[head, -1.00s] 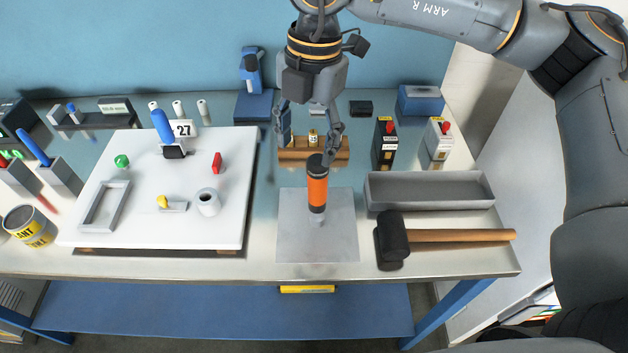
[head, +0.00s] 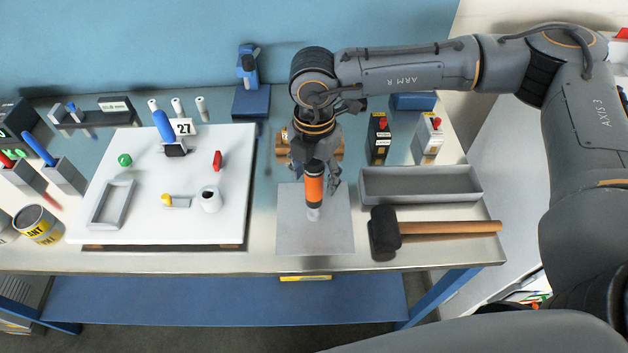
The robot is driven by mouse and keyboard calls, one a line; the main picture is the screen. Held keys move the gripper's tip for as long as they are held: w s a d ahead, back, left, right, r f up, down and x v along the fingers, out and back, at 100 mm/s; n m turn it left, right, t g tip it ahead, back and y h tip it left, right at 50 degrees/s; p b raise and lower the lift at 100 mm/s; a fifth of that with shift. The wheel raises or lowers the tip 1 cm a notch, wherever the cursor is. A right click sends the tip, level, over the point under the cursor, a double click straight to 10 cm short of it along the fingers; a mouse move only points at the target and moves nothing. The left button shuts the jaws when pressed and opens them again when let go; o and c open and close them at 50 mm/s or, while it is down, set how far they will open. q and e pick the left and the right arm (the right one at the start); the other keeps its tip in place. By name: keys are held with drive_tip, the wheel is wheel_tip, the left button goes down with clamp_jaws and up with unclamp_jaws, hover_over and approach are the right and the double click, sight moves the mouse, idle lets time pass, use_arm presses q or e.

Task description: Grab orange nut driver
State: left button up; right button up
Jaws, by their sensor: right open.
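The orange nut driver (head: 314,190) stands upright on a square grey plate (head: 330,235) near the middle of the table. It has an orange handle with dark bands and a pale lower tip. My right gripper (head: 315,180) has come down from above, its open fingers on either side of the upper handle. Whether a finger touches the handle I cannot tell. The top of the driver is partly hidden by the gripper. My left gripper is not in view.
Right of the plate are a grey tray (head: 420,199) and a black-headed mallet (head: 384,232) with a wooden handle. A white board (head: 130,225) with small parts lies at left. Two small boxes, one black (head: 379,140) and one white (head: 427,140), stand behind the tray.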

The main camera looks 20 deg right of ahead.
drive_tip(key=shift+f, duration=0.8)
clamp_jaws()
drive_tip(key=shift+r, duration=0.2)
